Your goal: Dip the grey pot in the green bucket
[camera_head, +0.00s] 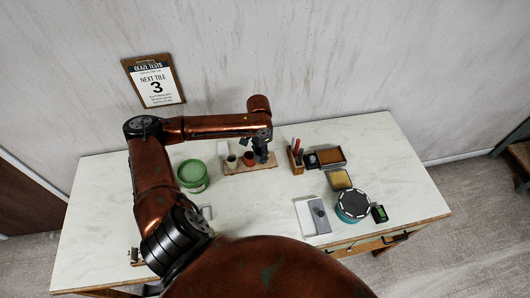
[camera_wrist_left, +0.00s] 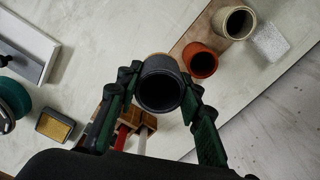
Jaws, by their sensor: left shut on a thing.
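The green bucket (camera_head: 192,178) stands on the left part of the pale table, left of the pots. My left gripper (camera_head: 261,157) is over the right end of a wooden board. In the left wrist view its two fingers are on either side of the dark grey pot (camera_wrist_left: 160,86), shut on it, with the pot's open mouth facing the camera. In the head view the gripper mostly hides the grey pot. I cannot tell whether it rests on the board or is raised. My right gripper is out of view.
A cream pot (camera_head: 232,161) and a terracotta pot (camera_head: 249,158) stand on the board (camera_head: 237,171), left of my gripper. A wooden tool holder (camera_head: 295,161) is close on its right. Trays and a round turntable (camera_head: 353,204) are further right. The front middle table is mostly clear.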

